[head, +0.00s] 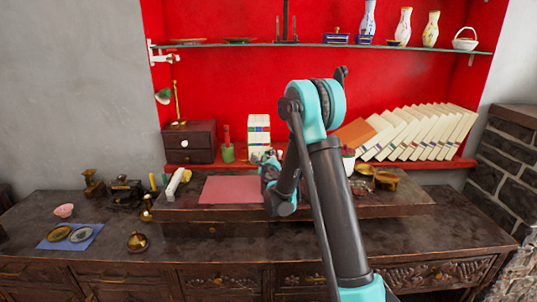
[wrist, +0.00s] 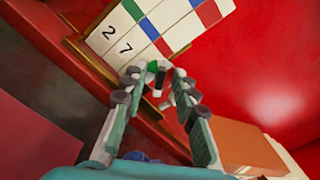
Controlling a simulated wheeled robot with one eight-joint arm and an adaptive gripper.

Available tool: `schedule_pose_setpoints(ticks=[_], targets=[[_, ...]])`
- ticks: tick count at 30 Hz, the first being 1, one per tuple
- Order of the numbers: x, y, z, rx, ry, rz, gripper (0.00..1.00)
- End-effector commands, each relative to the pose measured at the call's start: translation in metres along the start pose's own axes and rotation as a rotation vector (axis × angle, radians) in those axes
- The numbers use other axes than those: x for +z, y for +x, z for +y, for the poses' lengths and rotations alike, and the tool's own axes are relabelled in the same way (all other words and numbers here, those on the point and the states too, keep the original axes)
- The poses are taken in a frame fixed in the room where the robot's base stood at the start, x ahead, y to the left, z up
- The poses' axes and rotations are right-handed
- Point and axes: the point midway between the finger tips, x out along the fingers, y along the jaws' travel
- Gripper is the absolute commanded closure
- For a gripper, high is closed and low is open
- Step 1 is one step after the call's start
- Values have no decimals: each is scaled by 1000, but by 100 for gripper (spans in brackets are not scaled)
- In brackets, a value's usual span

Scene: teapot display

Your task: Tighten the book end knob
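My gripper (wrist: 156,84) points at the red back shelf in the wrist view. Its two green and grey fingers are apart. Between and just beyond the fingertips is a small dark and white piece (wrist: 158,80), perhaps the book end knob; I cannot tell whether the fingers touch it. Behind it stands a white block of books (wrist: 140,28) with coloured squares and the digits 2 and 7. In the head view the books (head: 259,124) stand upright on the red shelf, with my gripper (head: 268,160) just below and in front. My arm hides part of the shelf there.
A dark drawer box (head: 190,143) and a green pot (head: 227,154) stand left of the books. A leaning row of white books (head: 425,130) and an orange book (head: 355,132) are to the right. A glass shelf (head: 330,46) with vases runs above.

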Motion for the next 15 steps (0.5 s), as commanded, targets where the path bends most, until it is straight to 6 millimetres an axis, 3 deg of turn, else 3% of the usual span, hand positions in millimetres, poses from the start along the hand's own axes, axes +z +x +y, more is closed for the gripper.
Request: schedule_pose_setpoints(ticks=[6, 12, 15], targets=[[0, 0, 0, 0, 0, 0, 73], [0, 0, 0, 0, 0, 0, 98], [0, 0, 0, 0, 0, 0, 100]])
